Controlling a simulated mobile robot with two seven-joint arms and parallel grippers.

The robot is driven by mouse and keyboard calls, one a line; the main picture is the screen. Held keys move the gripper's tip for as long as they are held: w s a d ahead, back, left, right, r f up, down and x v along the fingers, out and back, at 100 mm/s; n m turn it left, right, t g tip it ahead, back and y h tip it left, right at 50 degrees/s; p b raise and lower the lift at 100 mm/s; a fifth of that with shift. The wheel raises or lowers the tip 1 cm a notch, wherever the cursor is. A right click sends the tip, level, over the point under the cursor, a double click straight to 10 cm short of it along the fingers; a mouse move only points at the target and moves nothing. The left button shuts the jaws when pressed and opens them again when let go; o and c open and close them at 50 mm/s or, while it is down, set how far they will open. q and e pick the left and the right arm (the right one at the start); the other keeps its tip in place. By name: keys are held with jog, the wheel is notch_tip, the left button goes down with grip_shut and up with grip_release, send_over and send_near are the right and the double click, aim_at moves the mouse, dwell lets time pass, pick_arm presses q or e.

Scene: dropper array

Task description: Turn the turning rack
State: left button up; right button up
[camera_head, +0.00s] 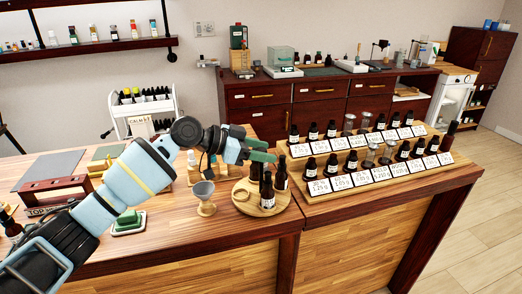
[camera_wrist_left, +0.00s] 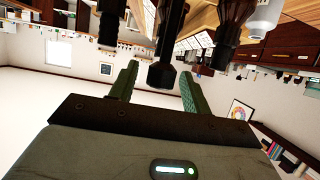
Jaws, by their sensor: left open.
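The turning rack is a round light-wood tray (camera_head: 251,209) on the wooden counter in the head view. Several dark dropper bottles (camera_head: 267,192) with white labels stand on its right and back part. My left gripper (camera_head: 268,156) is open, with green fingers, just above and behind these bottles. In the left wrist view, which looks tilted over, the dark top of one bottle (camera_wrist_left: 162,73) shows between the two open fingers of my left gripper (camera_wrist_left: 157,88). Whether the fingers touch it I cannot tell. My right gripper is not in view.
A small funnel-topped stand (camera_head: 204,200) is left of the rack. To the right, a stepped wooden display (camera_head: 309,196) holds several bottles, glasses and price cards. A green-and-white dish (camera_head: 128,223) lies under my left arm. Counter front left of the rack is fairly clear.

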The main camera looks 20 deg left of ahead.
pick_arm(q)
grip_shut()
dwell(0.5)
